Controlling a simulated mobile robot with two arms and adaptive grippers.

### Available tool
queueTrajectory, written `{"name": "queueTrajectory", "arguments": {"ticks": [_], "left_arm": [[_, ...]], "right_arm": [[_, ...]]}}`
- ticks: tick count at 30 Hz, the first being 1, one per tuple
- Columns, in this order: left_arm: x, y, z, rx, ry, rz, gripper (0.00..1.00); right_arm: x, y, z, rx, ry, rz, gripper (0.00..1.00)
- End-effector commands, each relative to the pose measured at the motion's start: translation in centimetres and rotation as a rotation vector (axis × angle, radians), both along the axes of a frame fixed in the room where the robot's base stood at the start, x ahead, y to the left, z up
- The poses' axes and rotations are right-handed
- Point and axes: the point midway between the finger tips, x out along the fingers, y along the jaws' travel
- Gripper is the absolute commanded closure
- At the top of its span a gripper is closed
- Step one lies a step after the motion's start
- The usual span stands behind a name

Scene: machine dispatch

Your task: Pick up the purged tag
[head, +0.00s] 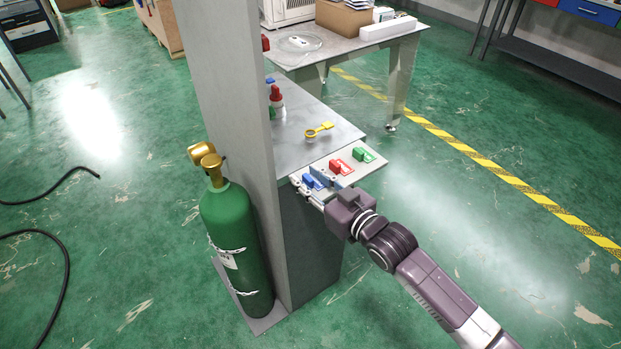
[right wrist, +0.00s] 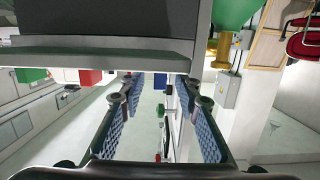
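Three coloured tags sit in a row on a pale ledge (head: 352,174) at the cabinet's front edge: a blue tag (head: 309,181), a red tag (head: 336,166) and a green tag (head: 362,154). I cannot read any lettering, so I cannot tell which is the purged tag. My right gripper (head: 311,187) is at the ledge's left end, by the blue tag. In the right wrist view the gripper (right wrist: 160,112) is open, and the blue tag (right wrist: 160,82) shows between and beyond its fingers; contact is not visible. The red tag (right wrist: 90,77) and green tag (right wrist: 31,74) are off to the left there.
A grey upright panel (head: 232,90) stands left of the cabinet top (head: 292,140). A green gas cylinder (head: 238,240) stands against it. A yellow ring-ended item (head: 318,131) and a red-capped bottle (head: 277,104) are on the cabinet. Floor to the right is clear.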

Motion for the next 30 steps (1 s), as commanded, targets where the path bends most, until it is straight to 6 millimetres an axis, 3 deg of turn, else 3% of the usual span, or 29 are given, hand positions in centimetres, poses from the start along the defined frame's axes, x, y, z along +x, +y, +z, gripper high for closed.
{"name": "queueTrajectory", "arguments": {"ticks": [9,17,30], "left_arm": [[-0.15,-0.04,0.03,0.0,0.002,-0.001,1.0],[-0.18,-0.04,0.02,0.0,0.003,-0.001,1.0],[-0.18,-0.03,0.03,0.0,0.003,-0.001,1.0]], "right_arm": [[0.42,0.32,-0.14,-0.001,0.001,0.0,0.7],[0.4,0.29,-0.14,-0.001,0.002,0.0,0.98],[0.42,0.28,0.16,-0.001,0.001,0.0,0.99]]}}
